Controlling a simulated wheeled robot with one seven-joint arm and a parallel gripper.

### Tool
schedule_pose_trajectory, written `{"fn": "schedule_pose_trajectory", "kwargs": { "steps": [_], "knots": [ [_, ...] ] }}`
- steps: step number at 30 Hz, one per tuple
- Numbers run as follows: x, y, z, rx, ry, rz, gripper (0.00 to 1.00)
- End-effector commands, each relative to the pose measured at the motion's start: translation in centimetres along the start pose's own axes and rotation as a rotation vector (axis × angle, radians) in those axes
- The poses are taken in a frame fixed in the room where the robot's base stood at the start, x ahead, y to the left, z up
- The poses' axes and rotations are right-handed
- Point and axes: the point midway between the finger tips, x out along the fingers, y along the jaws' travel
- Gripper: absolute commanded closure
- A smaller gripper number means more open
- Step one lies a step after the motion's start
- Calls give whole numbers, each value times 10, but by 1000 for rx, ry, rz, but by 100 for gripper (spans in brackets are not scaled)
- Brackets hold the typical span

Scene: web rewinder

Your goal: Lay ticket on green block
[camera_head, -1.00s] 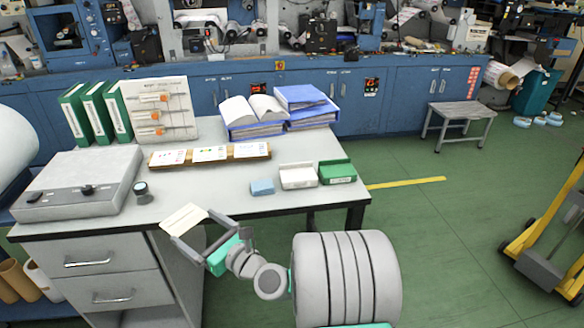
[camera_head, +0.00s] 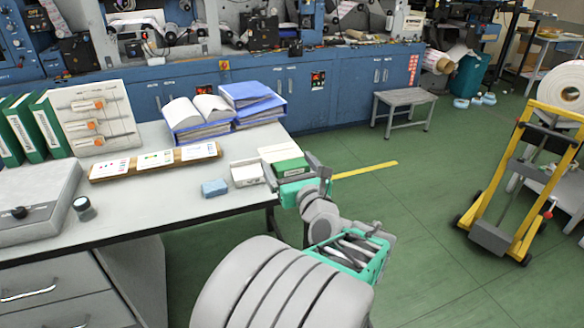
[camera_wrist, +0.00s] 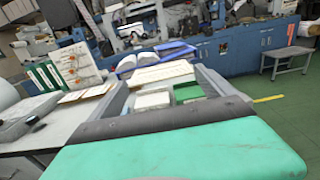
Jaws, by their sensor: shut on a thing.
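The ticket, a flat cream card (camera_head: 277,153), is held at the tips of my gripper (camera_head: 287,158). It also shows in the wrist view (camera_wrist: 160,74), spanning the gap between the two grey fingers. The green block (camera_head: 291,167) sits at the table's right front corner, partly hidden by my gripper. In the head view the ticket appears just behind and above the block. In the wrist view the green block (camera_wrist: 188,92) shows between the fingers, below the ticket. The height of the ticket above the block is hard to tell.
A white block (camera_head: 247,172) stands just left of the green block, with a small blue block (camera_head: 214,188) further left. A wooden strip with cards (camera_head: 155,162) and blue binders (camera_head: 250,104) lie behind. The table's right edge is close by.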

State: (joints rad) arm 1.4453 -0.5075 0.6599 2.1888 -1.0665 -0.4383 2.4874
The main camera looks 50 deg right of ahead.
Motion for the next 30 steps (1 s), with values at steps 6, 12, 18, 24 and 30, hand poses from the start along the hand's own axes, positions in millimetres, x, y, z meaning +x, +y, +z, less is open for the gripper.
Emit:
{"fn": "schedule_pose_trajectory", "kwargs": {
  "steps": [6,12,18,24,30],
  "knots": [
    [29,-24,-18,2,4,-14,43],
    [80,-52,-44,1,3,-14,43],
    [108,-68,-86,1,3,-15,43],
    [121,-76,-104,1,1,-16,43],
    [120,-75,-130,0,0,-16,43]
  ]
}}
